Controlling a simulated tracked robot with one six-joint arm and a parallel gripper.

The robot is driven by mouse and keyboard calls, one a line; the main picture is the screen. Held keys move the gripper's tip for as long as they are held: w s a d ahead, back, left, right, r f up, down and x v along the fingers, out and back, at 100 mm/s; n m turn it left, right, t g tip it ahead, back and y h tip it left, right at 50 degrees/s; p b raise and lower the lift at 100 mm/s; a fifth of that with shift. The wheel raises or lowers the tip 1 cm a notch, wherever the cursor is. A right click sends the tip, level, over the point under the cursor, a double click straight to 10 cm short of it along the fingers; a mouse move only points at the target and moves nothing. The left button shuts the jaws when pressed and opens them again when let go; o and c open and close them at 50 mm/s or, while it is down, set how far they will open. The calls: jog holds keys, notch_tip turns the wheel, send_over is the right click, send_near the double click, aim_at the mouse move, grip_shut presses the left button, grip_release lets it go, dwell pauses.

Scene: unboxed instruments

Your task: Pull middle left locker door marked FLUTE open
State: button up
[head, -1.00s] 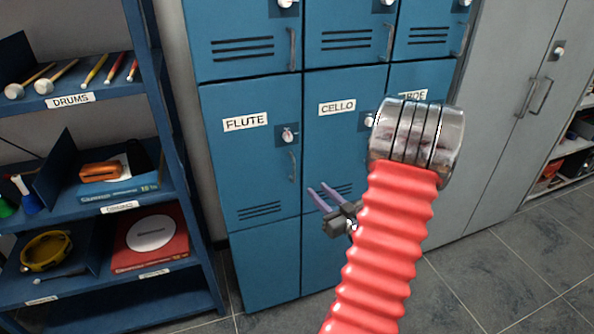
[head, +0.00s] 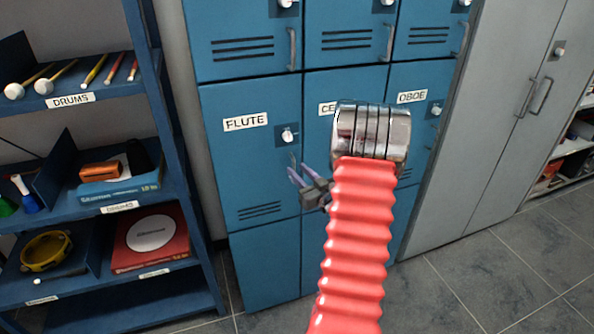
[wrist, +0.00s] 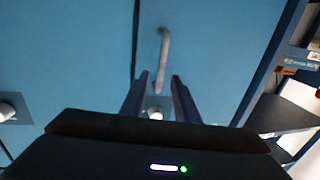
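The blue locker door marked FLUTE (head: 245,165) is shut, flush with its neighbours. Its vertical grey handle (head: 292,159) is mostly hidden behind my gripper in the head view, with a lock (head: 288,135) above it. My gripper (head: 298,172) is in front of the handle's side of the door, its two purple fingers open and empty. In the wrist view, the handle (wrist: 162,62) shows beyond the fingertips, roughly in line with the gap between them. The lock (wrist: 154,112) shows between the fingers. I see no contact with the handle.
The CELLO door (head: 318,130) is just right, partly hidden by my red arm. The OBOE door (head: 415,120) is farther right. A blue shelf rack (head: 180,150) with instruments stands at the left. The grey floor (head: 480,270) in front right is clear.

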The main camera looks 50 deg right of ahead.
jog(key=shift+x, duration=0.85)
grip_shut()
